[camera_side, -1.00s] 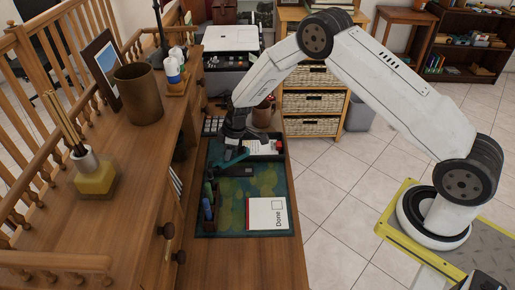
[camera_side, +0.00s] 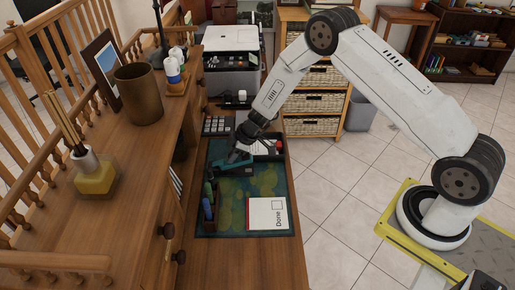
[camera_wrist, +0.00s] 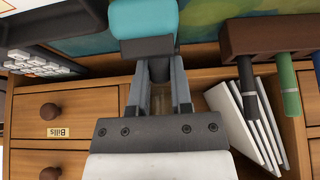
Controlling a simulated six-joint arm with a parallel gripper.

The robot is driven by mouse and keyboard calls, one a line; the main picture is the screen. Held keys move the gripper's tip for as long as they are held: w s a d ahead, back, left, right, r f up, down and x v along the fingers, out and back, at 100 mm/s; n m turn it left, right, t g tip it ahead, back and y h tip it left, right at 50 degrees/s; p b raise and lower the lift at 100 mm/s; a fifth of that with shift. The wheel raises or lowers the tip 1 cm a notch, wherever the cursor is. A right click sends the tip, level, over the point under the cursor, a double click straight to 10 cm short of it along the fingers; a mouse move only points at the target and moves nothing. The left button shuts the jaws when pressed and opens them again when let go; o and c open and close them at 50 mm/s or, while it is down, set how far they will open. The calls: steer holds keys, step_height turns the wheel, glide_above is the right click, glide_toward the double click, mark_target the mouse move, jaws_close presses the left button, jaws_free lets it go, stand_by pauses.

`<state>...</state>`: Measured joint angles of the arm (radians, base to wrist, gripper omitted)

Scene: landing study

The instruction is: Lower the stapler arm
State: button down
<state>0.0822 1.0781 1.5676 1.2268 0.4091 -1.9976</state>
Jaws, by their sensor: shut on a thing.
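The stapler (camera_side: 231,161), with a teal arm, lies on the green-blue desk mat (camera_side: 262,186) in the side view. My gripper (camera_side: 243,145) comes down on it from above right, at its far end. In the wrist view, my gripper (camera_wrist: 161,66) has its fingers close together on the dark end of the teal stapler arm (camera_wrist: 143,17). The fingers hide part of the stapler in the side view, and I cannot tell the arm's exact angle over its base.
A card marked "Done" (camera_side: 267,213) lies on the mat, right of a brown pen holder (camera_side: 208,207). A dark tray (camera_side: 266,146) is behind the stapler. A keypad (camera_side: 217,125) stands at the back left. The wooden cabinet (camera_side: 145,215) rises along the left side.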

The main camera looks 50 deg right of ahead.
steer(key=shift+d+f, duration=0.1)
steer(key=shift+f, duration=0.05)
steer(key=shift+s+d+f+t+y, duration=0.15)
steer(key=shift+f+t+y, duration=0.25)
steer(key=shift+t+y, duration=0.1)
steer(key=shift+s+d+f+t+y, duration=0.1)
steer(key=shift+s+f+t+y, duration=0.05)
steer(key=shift+f+t+y, duration=0.4)
steer(key=shift+t+y, duration=0.25)
steer(key=c, duration=0.5)
jaws_free()
steer(key=shift+s+d, duration=0.1)
steer(key=shift+s, duration=0.05)
steer(key=shift+v, duration=3.85)
